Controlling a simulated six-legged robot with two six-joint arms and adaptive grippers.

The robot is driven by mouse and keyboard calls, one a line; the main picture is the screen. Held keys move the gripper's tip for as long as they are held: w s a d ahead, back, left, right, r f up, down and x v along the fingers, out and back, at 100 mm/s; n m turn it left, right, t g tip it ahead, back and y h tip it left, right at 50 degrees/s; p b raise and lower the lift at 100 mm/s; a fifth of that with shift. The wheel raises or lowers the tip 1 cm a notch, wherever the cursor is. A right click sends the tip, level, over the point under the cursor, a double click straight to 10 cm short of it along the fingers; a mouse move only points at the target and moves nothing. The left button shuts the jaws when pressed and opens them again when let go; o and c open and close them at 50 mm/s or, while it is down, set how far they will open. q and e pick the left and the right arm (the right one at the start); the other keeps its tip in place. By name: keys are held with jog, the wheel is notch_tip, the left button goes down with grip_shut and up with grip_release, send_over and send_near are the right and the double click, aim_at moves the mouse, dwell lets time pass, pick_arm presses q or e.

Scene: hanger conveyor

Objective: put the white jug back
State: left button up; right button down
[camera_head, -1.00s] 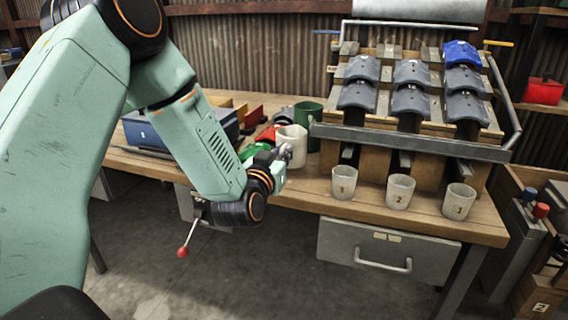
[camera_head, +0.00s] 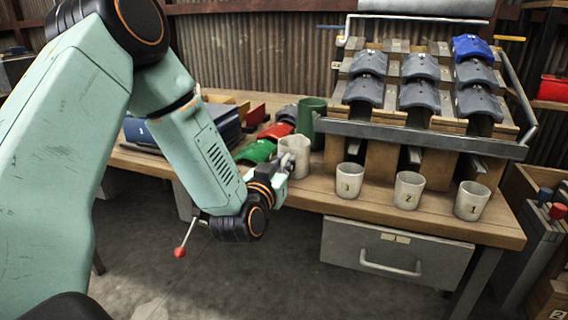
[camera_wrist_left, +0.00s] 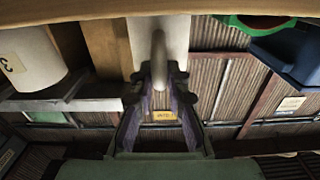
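The white jug (camera_head: 296,149) is upright at the bench's left-middle part, in front of the green jug (camera_head: 311,115). My left gripper (camera_head: 283,167) is at its near side. In the left wrist view the white jug (camera_wrist_left: 172,38) is at the top centre, and its handle stands between the two fingertips of my left gripper (camera_wrist_left: 162,78). The fingers look shut on the handle. I cannot tell whether the jug's base touches the bench. My right gripper is not in view.
Three numbered white cups (camera_head: 408,190) stand along the bench front, right of the jug. A rack (camera_head: 428,146) with grey and blue curved parts rises behind them. Green and red curved parts (camera_head: 257,151) and a blue case (camera_head: 217,128) lie left. A drawer (camera_head: 397,252) hangs below.

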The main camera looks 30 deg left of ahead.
pick_arm(q)
jog(key=o, duration=0.4)
jog(key=shift+r, duration=0.25)
jog(key=p+v, duration=0.3)
jog(key=v, duration=0.9)
jog(key=s+d+f+m+g+h, duration=0.15)
jog(key=s+d+f+g, duration=0.25)
jog(key=f, duration=0.6)
jog(key=s+d+f+m+g+h, duration=0.1)
jog(key=s+d+f+g+h, duration=0.25)
jog(key=f, duration=0.55)
jog(key=s+d+f+g, duration=0.1)
jog(key=s+f+g, duration=0.2)
jog(key=s, duration=0.3)
jog(key=s+d+f+g, duration=0.1)
jog(key=s+f+g, duration=0.2)
jog(key=s, duration=0.4)
jog(key=s+d+f+g+y, duration=0.1)
jog(key=s+f+g, duration=0.3)
jog(key=s, duration=0.3)
jog(key=shift+f, duration=0.75)
